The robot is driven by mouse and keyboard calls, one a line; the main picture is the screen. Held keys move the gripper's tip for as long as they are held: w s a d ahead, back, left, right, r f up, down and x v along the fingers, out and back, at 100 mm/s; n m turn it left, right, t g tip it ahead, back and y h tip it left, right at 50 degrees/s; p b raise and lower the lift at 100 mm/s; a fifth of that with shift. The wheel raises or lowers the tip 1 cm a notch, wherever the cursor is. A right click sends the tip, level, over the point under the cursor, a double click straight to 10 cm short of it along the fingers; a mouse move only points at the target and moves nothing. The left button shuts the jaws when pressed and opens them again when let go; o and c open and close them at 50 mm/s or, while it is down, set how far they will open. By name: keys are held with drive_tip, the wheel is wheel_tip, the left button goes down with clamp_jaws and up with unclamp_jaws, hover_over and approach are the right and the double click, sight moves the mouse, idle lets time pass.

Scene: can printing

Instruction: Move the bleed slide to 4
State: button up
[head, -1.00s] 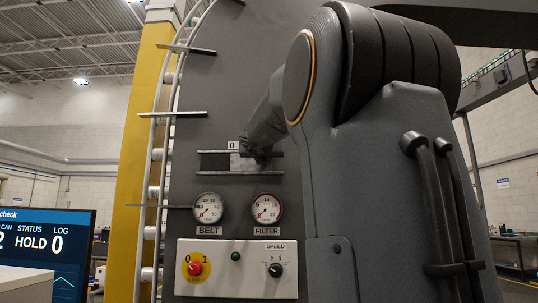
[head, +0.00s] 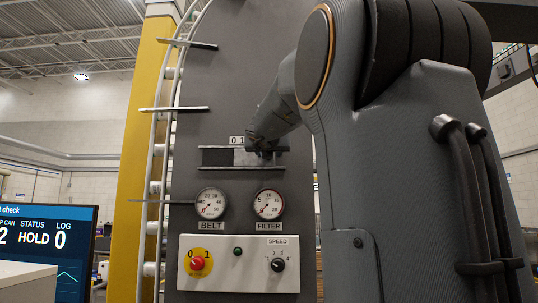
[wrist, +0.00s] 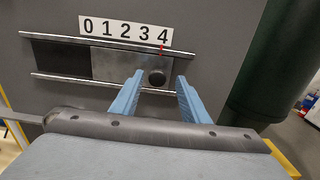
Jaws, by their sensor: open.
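In the wrist view, the bleed slide is a light grey metal plate (wrist: 122,68) between two horizontal rails, with a dark round knob (wrist: 157,78) near its right end. The white scale above (wrist: 125,31) reads 0 1 2 3 4. A small red pointer (wrist: 162,47) is just below the 4. My gripper (wrist: 160,76) is open, with its two blue fingers at either side of the knob; I cannot tell whether either touches it. In the head view, the plate (head: 240,158) is partly hidden by my arm, and the fingers are not clear.
A dark opening (wrist: 62,59) shows left of the plate. Below the slide in the head view are the belt gauge (head: 211,203), the filter gauge (head: 268,204) and a white control panel (head: 238,264) with knobs. A dark green cylinder (wrist: 260,60) stands right of the slide.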

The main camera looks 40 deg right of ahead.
drive_tip(key=b+v, duration=0.1)
drive_tip(key=v, duration=0.6)
idle(0.4)
